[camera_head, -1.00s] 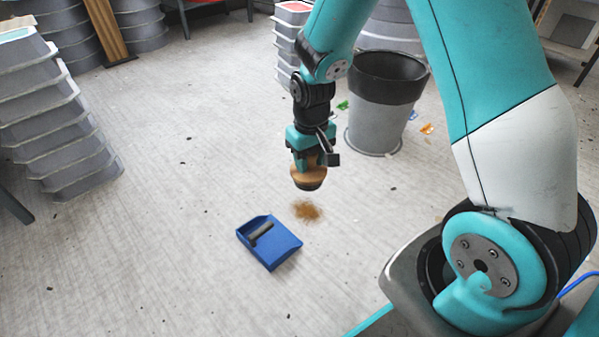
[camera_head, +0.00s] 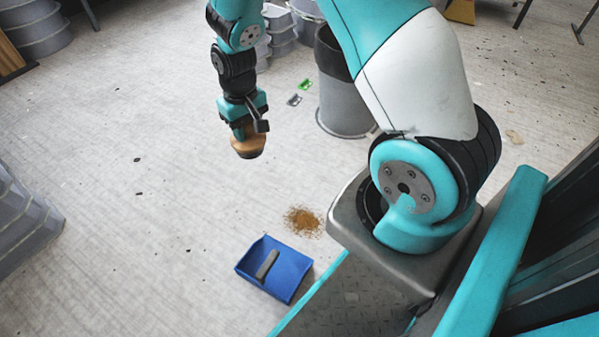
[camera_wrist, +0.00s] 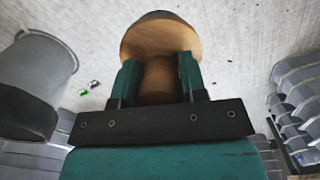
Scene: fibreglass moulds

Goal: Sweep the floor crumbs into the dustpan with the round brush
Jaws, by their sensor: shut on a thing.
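My gripper (camera_head: 243,128) is shut on the round brush (camera_head: 248,147), a wooden piece with a dark underside, and holds it above the floor. In the wrist view the brush (camera_wrist: 160,45) sits between the two green fingers. The brown crumbs (camera_head: 303,221) lie in one loose patch on the floor, to the right of and nearer than the brush. The blue dustpan (camera_head: 287,276) lies flat just below the crumbs in the head view, close to my base. Its grey handle (camera_head: 267,264) shows on it. The crumbs and dustpan are not seen in the wrist view.
A grey bin with a black rim (camera_head: 345,105) stands behind the crumbs. Small green (camera_head: 305,85) and grey (camera_head: 294,99) scraps lie left of it. Stacked grey moulds (camera_head: 22,222) stand at the left. The floor between them and the dustpan is open, with dark specks.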

